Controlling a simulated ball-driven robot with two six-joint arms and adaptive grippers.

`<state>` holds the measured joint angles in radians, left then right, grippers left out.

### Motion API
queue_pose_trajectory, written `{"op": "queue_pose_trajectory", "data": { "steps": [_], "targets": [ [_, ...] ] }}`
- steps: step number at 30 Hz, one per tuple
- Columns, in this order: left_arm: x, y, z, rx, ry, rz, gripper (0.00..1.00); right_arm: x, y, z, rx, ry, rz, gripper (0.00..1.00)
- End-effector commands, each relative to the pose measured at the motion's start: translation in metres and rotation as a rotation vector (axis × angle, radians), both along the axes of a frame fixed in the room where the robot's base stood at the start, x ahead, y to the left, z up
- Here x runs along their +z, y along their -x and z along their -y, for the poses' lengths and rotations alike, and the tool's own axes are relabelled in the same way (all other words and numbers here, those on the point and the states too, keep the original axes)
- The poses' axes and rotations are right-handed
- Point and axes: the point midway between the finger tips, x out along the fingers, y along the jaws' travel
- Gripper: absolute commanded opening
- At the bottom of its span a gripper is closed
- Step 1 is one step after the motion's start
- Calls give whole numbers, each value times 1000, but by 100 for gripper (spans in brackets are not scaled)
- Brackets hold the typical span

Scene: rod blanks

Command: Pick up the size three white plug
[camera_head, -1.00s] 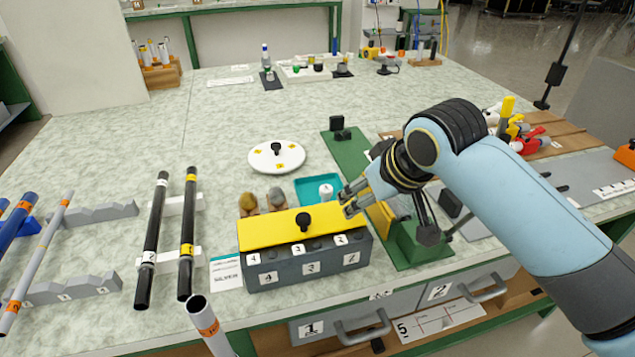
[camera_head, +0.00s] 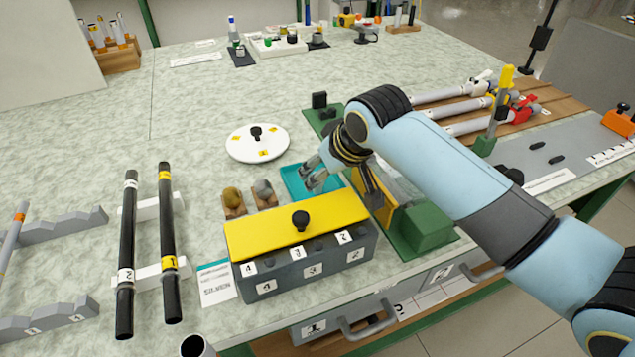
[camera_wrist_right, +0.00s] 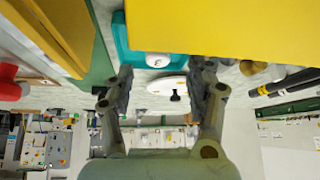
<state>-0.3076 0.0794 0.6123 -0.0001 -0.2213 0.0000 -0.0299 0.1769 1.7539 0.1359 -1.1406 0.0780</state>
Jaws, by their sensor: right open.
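The white plug (camera_wrist_right: 158,60) sits in the teal tray (camera_wrist_right: 122,42) in the right wrist view, with a small dark mark on its end that I cannot read. In the head view the teal tray (camera_head: 291,178) is partly covered by my right gripper (camera_head: 312,184), which hides the plug there. My right gripper is open; in the wrist view its two fingers (camera_wrist_right: 161,76) stand either side of the plug's line, apart from it. My left gripper is not in view.
A grey box with a yellow lid (camera_head: 268,222) stands just in front of the tray. Two small brown-based pieces (camera_head: 232,201) stand left of it. A white disc with a black knob (camera_head: 243,148) lies behind. A green fixture (camera_head: 428,226) stands to the right.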

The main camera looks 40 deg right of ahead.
Motion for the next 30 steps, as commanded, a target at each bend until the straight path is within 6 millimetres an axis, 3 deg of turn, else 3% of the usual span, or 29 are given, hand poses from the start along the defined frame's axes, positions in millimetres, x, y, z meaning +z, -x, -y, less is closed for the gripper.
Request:
{"op": "queue_pose_trajectory", "data": {
  "steps": [6, 14, 24, 30],
  "targets": [
    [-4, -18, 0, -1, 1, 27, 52, -26, -17, 3, -1, -1, -2, 55],
    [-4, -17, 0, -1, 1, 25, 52, -28, -19, 3, 0, 0, 0, 55],
    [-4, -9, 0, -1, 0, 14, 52, -29, -19, 3, 0, 0, 0, 16],
    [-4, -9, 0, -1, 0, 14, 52, -28, -19, 3, 0, 0, 0, 15]
  ]
}}
